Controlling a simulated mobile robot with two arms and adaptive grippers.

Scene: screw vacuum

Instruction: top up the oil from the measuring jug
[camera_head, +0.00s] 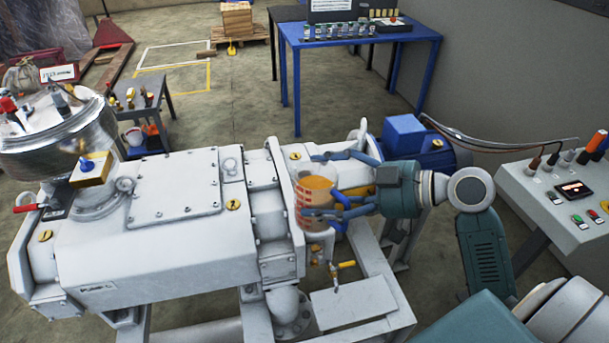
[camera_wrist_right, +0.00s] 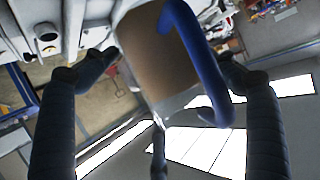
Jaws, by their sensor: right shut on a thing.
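The measuring jug (camera_head: 314,186), clear with red markings, amber oil and a blue handle (camera_head: 343,214), is in front of the right end of the grey pump (camera_head: 178,240). It looks about upright in the head view. My right gripper (camera_head: 311,190) reaches in from the right and is shut on the jug, with fingers on either side. In the right wrist view the jug (camera_wrist_right: 160,58) and its blue handle (camera_wrist_right: 196,50) sit between the two dark fingers (camera_wrist_right: 168,57). An oil filling opening cannot be made out. My left gripper is not in view.
A control box (camera_head: 560,195) with buttons stands at the right. A blue motor (camera_head: 420,145) is behind my gripper. A blue table (camera_head: 350,40) with small bottles and a trolley (camera_head: 150,108) with fittings stand behind the pump. A valve with a yellow handle (camera_head: 346,264) hangs below the jug.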

